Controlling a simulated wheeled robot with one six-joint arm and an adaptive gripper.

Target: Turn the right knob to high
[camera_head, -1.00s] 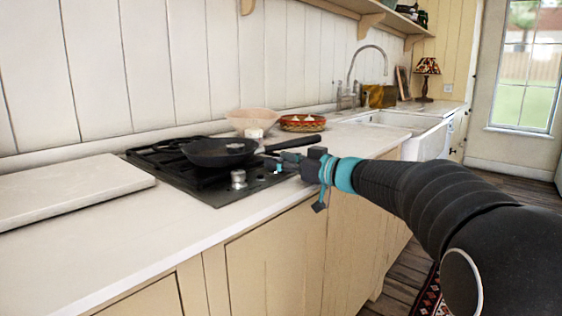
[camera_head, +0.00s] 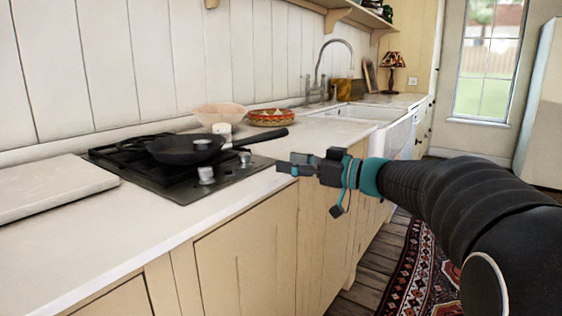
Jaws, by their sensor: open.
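The black cooktop (camera_head: 185,188) is set in the white counter. Two silver knobs show on its front right part: the left knob (camera_head: 206,175) is nearer, and the right knob (camera_head: 245,158) stands farther back, close to the pan's handle. The knob markings are too small to read. My gripper (camera_head: 284,167) is open and empty, in front of the counter edge and to the right of the right knob, apart from it. Its fingers point left toward the cooktop.
A dark frying pan (camera_head: 186,149) sits on the cooktop, its handle reaching right above the right knob. A pale bowl (camera_head: 219,115), a white cup (camera_head: 222,129) and a patterned bowl (camera_head: 270,117) stand behind. A white board (camera_head: 50,187) lies left. A patterned rug (camera_head: 418,265) covers the floor.

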